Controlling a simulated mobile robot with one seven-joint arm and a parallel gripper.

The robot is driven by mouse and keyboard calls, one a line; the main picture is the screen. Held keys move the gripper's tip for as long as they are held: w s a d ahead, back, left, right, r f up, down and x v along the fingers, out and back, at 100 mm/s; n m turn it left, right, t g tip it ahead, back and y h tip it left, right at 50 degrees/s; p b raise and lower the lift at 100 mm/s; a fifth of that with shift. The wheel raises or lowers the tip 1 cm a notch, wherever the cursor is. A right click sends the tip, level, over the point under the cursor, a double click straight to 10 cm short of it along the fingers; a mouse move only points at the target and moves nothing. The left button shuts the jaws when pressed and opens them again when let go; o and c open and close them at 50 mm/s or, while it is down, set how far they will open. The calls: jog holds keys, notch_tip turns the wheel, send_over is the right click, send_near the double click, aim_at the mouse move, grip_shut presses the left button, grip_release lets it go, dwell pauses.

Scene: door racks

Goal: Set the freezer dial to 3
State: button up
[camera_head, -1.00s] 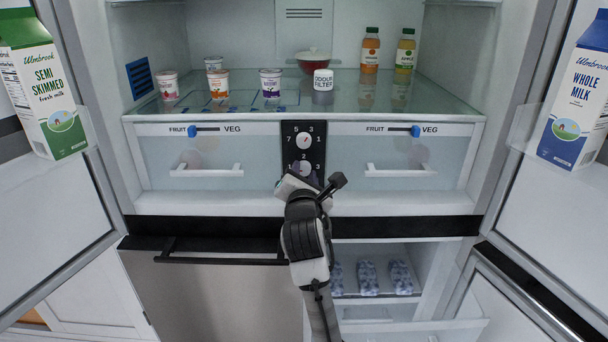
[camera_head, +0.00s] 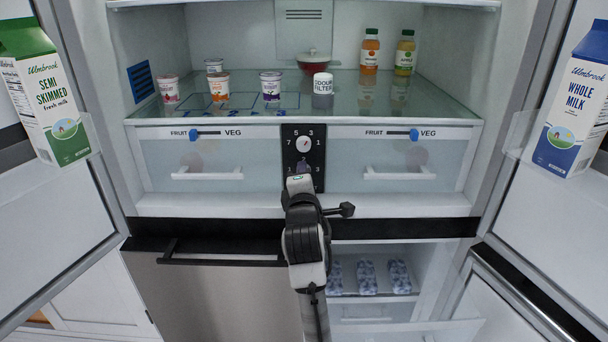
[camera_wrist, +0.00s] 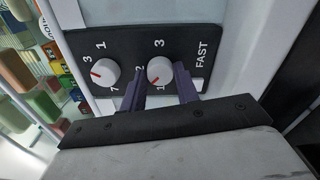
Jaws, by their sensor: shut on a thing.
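The freezer dial (camera_wrist: 160,70) is a round white knob with a red pointer mark, on a dark panel (camera_wrist: 200,38) marked 1, 2, 3 and FAST. Its red mark points between 1 and 2 in the wrist view. My gripper (camera_wrist: 160,74) has its two purple fingers on either side of this dial and is shut on it. The other dial (camera_wrist: 105,73), marked with 1, 3 and 7, sits beside it and is untouched. In the head view my gripper (camera_head: 303,168) is in front of the lower dial and hides most of it; the upper dial (camera_head: 304,144) is clear.
Drawers with white handles (camera_head: 208,174) (camera_head: 398,173) flank the panel. Above is a glass shelf with yoghurt pots (camera_head: 219,86), an odour filter (camera_head: 322,84) and bottles (camera_head: 370,52). Open doors with milk cartons (camera_head: 50,100) (camera_head: 572,105) stand at both sides.

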jog(key=m+p, duration=0.2)
jog(key=m, duration=0.5)
jog(key=shift+r, duration=0.1)
jog(key=m+p, duration=0.2)
jog(key=m, duration=0.4)
jog(key=shift+m, duration=0.4)
jog(key=m+p, duration=0.1)
jog(key=m, duration=0.2)
jog(key=shift+m, duration=0.3)
jog(key=m+p, duration=0.1)
jog(key=m, duration=0.2)
jog(key=shift+a+m, duration=0.1)
jog(key=shift+m, duration=0.2)
jog(key=m, duration=0.5)
jog(key=shift+m+p, duration=0.4)
jog(key=shift+m, duration=0.3)
jog(key=o, duration=1)
jog(key=shift+c, duration=0.2)
